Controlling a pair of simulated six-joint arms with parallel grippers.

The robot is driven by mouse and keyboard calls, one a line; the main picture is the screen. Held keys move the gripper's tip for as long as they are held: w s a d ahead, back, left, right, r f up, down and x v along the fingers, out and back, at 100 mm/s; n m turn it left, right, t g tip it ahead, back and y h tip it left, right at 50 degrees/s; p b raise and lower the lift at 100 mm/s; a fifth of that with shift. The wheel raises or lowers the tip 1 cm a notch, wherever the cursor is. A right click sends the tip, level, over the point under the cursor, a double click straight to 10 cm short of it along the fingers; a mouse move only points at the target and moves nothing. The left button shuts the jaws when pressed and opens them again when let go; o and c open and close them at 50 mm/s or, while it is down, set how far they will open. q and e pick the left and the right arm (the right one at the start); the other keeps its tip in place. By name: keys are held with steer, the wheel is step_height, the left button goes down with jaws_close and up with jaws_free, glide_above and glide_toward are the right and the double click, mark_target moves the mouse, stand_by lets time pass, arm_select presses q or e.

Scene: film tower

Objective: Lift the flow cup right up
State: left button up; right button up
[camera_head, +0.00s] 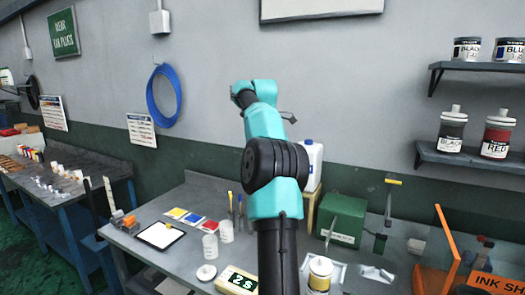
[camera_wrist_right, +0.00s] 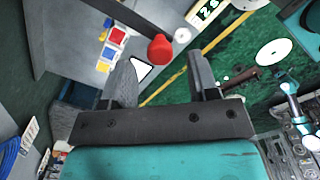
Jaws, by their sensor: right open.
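I cannot tell for certain which thing is the flow cup. A dark grey piece on a thin upright with a yellow top (camera_head: 393,181) stands at the right of the bench in the head view, and may be it. My right arm rises through the middle of the head view; its gripper (camera_head: 288,117) is high in front of the wall, mostly hidden by the arm. In the right wrist view the gripper (camera_wrist_right: 163,84) is open, with nothing between its fingers. A red knob on a dark rod (camera_wrist_right: 160,48) shows beyond the fingers. My left gripper is not in view.
An orange-framed stand (camera_head: 448,250) is at right. Shelves (camera_head: 470,157) with ink containers hang on the wall.

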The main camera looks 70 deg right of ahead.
steer(key=shift+r, duration=0.85)
steer(key=s+a, duration=0.2)
steer(key=a, duration=0.5)
steer(key=s+a+r, duration=0.1)
steer(key=s+a, duration=0.2)
steer(key=a, duration=0.5)
steer(key=shift+r, duration=0.2)
